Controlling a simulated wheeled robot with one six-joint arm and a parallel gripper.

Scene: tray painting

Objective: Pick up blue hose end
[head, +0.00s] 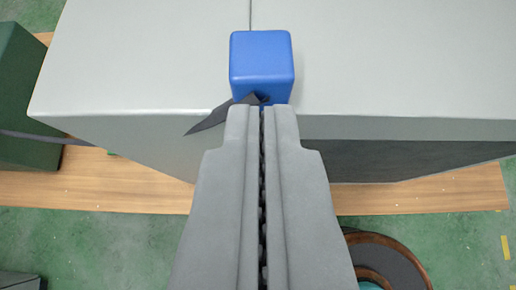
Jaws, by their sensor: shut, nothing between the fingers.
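A bright blue block-shaped piece (262,62), which looks like the blue hose end, sits at the front edge of a light grey box-like surface. My gripper (262,108) is shut and empty. Its fingertips reach up to the lower edge of the blue piece in the picture; whether they touch it I cannot tell. A dark strip (208,121) shows beside the fingertips, under the blue piece; its link to the piece is partly hidden by my gripper.
The light grey box (400,60) fills the top, with a seam behind the blue piece. A dark green box (22,95) stands at left. A wooden board (90,190) lies on the green floor (110,245). A round brown-rimmed object (385,262) is at lower right.

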